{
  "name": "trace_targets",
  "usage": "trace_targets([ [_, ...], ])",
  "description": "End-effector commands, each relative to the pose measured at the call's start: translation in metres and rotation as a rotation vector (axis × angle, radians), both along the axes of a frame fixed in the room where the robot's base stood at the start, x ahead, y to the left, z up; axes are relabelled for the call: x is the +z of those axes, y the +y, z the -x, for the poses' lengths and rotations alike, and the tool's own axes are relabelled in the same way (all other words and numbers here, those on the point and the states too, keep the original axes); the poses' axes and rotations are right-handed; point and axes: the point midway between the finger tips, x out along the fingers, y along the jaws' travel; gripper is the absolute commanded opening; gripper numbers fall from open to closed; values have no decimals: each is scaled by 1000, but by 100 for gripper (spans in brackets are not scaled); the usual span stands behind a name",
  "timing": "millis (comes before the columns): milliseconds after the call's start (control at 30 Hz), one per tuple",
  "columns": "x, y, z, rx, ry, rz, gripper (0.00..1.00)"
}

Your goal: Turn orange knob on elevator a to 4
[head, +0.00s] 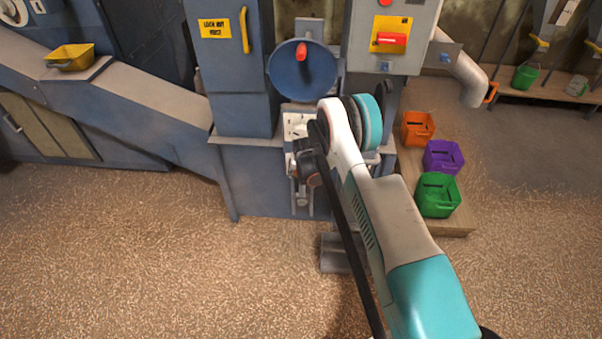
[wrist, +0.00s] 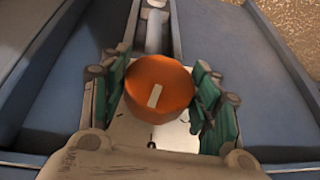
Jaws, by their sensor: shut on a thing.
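The orange knob (wrist: 160,88) is in the middle of the wrist view, a round knob with a pale pointer mark on its face. The mark runs nearly upright, tilted slightly to the right at the top. My gripper (wrist: 162,95) has its green-padded fingers on both sides of the knob and is shut on it. A white dial plate (wrist: 155,135) lies behind the knob; a small dark mark shows below the knob, and no numeral 4 can be read. In the head view my gripper (head: 305,165) is at the front of the blue elevator (head: 245,160), and my arm hides the knob.
A blue round disc (head: 302,72) with a red handle sits above my gripper. A grey box (head: 390,60) with a red switch is to its right. Orange (head: 417,127), purple (head: 443,156) and green (head: 437,195) bins stand on a low wooden platform at right. The floor in front is clear.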

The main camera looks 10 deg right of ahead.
Motion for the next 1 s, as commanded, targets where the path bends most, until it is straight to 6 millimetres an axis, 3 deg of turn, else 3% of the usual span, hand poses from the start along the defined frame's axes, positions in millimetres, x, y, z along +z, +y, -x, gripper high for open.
trace_targets([
  [500,-1,-3,0,-2,-122,-372,33],
  [1000,-1,-1,0,0,-160,-492,33],
])
